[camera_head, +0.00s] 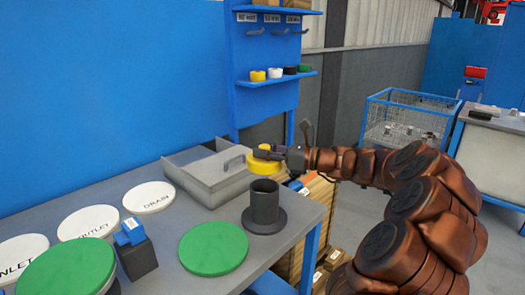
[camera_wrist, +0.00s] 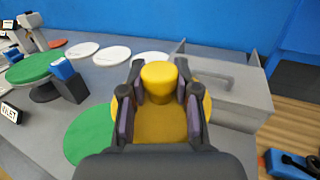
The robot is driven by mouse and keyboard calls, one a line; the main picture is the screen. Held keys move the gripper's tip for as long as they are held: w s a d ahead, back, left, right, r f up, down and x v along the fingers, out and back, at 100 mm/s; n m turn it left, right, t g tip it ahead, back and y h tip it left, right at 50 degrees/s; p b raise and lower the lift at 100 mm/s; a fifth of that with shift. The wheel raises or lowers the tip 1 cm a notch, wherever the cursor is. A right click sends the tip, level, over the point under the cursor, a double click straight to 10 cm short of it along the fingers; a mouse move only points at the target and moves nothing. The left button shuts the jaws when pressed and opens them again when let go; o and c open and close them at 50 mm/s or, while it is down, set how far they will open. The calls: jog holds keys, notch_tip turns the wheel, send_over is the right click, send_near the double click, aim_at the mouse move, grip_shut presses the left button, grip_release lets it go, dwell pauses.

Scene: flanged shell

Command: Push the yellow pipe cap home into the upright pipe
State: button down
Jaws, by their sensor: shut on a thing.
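The yellow pipe cap (camera_head: 264,163) is in my gripper (camera_head: 277,152), to the right of the grey metal box. In the wrist view my gripper (camera_wrist: 159,88) has its fingers on both sides of the cap's raised knob (camera_wrist: 159,75), with the wide yellow flange below. The dark grey upright pipe (camera_head: 265,203) stands on a round flanged base near the table's right edge. In the head view the cap appears above and behind the pipe's open mouth, apart from it. The pipe is hidden in the wrist view.
A grey metal box with a handle (camera_head: 208,178) stands behind the pipe. A green disc (camera_head: 213,248) lies to its left, with white labelled discs (camera_head: 148,197) and a blue-topped block (camera_head: 135,250) farther left. A blue shelf rack (camera_head: 277,79) with small caps stands behind.

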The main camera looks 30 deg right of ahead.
jog(key=shift+r+p, duration=0.1)
jog(key=shift+p, duration=0.35)
jog(key=shift+f+b, duration=0.85)
jog(key=shift+f, duration=2.15)
jog(key=shift+p, duration=1.35)
jog(key=shift+f+b, duration=0.35)
jog(key=shift+f, duration=1.5)
jog(key=c, duration=0.8)
grip_release()
jog(key=shift+o, duration=0.2)
jog(key=shift+s, duration=0.15)
jog(key=v, duration=1.1)
jog(key=shift+s+d, duration=0.3)
